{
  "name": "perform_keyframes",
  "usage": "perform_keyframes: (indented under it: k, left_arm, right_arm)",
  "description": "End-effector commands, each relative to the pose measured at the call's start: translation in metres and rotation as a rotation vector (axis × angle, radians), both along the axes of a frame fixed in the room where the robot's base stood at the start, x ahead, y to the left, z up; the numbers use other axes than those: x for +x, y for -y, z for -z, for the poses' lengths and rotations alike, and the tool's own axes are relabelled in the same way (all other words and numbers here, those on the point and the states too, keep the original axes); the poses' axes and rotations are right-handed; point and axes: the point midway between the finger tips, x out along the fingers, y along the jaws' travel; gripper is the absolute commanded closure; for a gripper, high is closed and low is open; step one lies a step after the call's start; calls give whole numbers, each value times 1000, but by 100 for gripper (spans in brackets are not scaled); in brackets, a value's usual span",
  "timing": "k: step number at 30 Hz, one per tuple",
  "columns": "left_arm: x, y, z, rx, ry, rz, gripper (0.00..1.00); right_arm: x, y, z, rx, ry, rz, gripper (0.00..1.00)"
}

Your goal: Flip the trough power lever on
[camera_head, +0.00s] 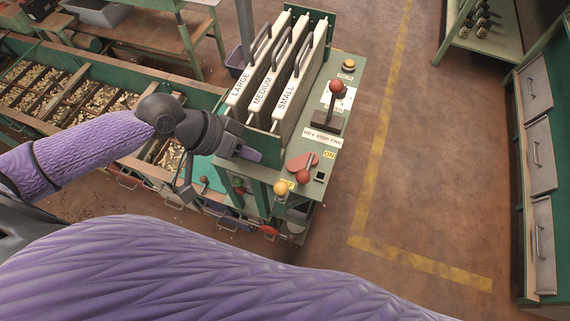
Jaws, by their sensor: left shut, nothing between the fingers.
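The control panel (342,68) is a green-grey top at the end of the trough. Near its front edge, a red-ball lever (303,176) stands beside a red plate (299,159) and a yellow "ON" label (329,155). A yellow-ball lever (281,188) is just left of it. Another red-ball lever (337,86) rises from a dark base above the "REV STOP FWD" label (322,138). My left gripper (249,154) is shut and empty, left of the red plate and apart from the levers. Its fingers are small and partly hidden. My right gripper is out of view.
Upright panels marked LARGE (240,88), MEDIUM (263,93) and SMALL (287,96) stand close behind my left gripper. The sorting trough (165,87) runs left. A drawer cabinet (541,165) is at the right; open floor (440,170) lies between.

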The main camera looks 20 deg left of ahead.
Motion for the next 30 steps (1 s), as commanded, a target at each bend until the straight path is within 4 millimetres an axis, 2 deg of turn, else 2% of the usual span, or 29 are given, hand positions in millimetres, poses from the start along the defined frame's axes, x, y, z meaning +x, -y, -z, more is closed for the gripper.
perform_keyframes:
  k: [7, 15, 21, 30]
  left_arm:
    - [3, 6, 9, -3, 1, 0, 100]
    - [18, 37, 52, -4, 0, 0, 100]
    - [26, 54, 73, -1, -1, 0, 100]
    - [28, 58, 77, 1, 1, 1, 100]
  right_arm:
    - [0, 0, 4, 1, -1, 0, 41]
    - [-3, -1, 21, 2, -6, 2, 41]
    - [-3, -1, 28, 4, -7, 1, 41]
    - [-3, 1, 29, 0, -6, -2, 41]
